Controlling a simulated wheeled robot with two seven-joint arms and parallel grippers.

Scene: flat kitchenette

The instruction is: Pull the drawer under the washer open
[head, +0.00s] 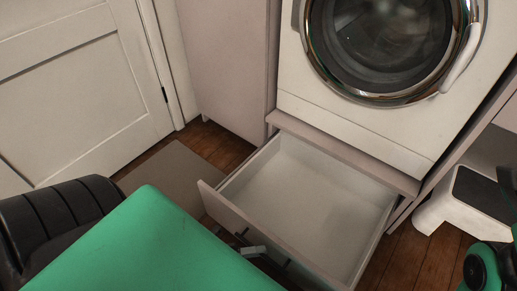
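The drawer (330,190) under the washer (300,85) stands pulled well out, and its empty pale inside shows. Its front panel (222,205) faces the lower left, with a dark handle on it that is partly covered. My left gripper (254,250) is at the drawer front by the handle. Only a small grey fingertip part shows, the rest being hidden behind my green arm. I cannot tell whether its fingers are closed around the handle. My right gripper is not in view; only parts of my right arm show at the right edge.
A white step stool (440,208) with a dark top stands right of the drawer. A grey-brown mat (175,172) lies on the wooden floor at left, before a white door (75,85). A tall cabinet side (225,60) stands left of the washer.

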